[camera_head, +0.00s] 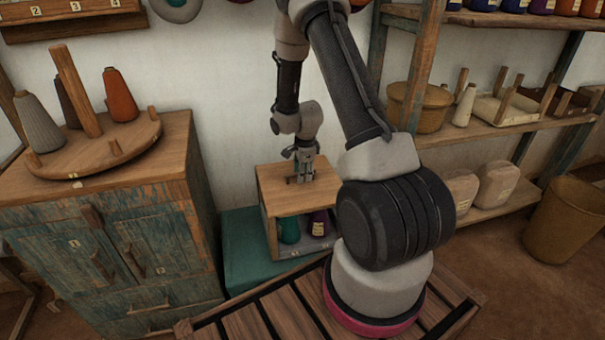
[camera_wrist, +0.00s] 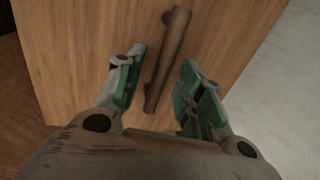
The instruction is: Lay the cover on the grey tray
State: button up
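The cover (camera_head: 275,180) is a flat light-wood board with a dark bar handle, seen close up in the wrist view (camera_wrist: 75,60). In the head view it is level on top of a small open-fronted stand. My gripper (camera_head: 302,177) is just above the board. In the wrist view my gripper (camera_wrist: 160,85) is open, its green-padded fingers on either side of the handle (camera_wrist: 168,55), with gaps showing. A grey edge with a label (camera_head: 294,252), perhaps the grey tray, shows at the stand's bottom; I cannot tell for sure.
Teal (camera_head: 289,230) and purple (camera_head: 319,223) cones stand under the board. The stand is on a teal chest (camera_head: 240,255). A cabinet (camera_head: 100,230) with a round cone rack is at left. Shelves (camera_head: 480,130) with a basket and a spiked rack are at right.

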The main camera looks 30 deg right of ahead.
aim_at(304, 185)
notch_tip(304, 185, up, 11)
jog(key=s, duration=0.2)
jog(key=s+a+r+n+g, duration=0.3)
jog(key=s+n, duration=0.8)
jog(key=s+a+r+n+t, duration=0.2)
jog(key=s+r+n, duration=0.3)
jog(key=s+r, duration=0.4)
jog(key=s+a+r+n+t, duration=0.3)
jog(key=s+a+r+n, duration=0.2)
jog(key=s+r, duration=0.4)
notch_tip(304, 185, up, 6)
jog(key=shift+f+y, duration=0.2)
jog(key=shift+y, duration=0.1)
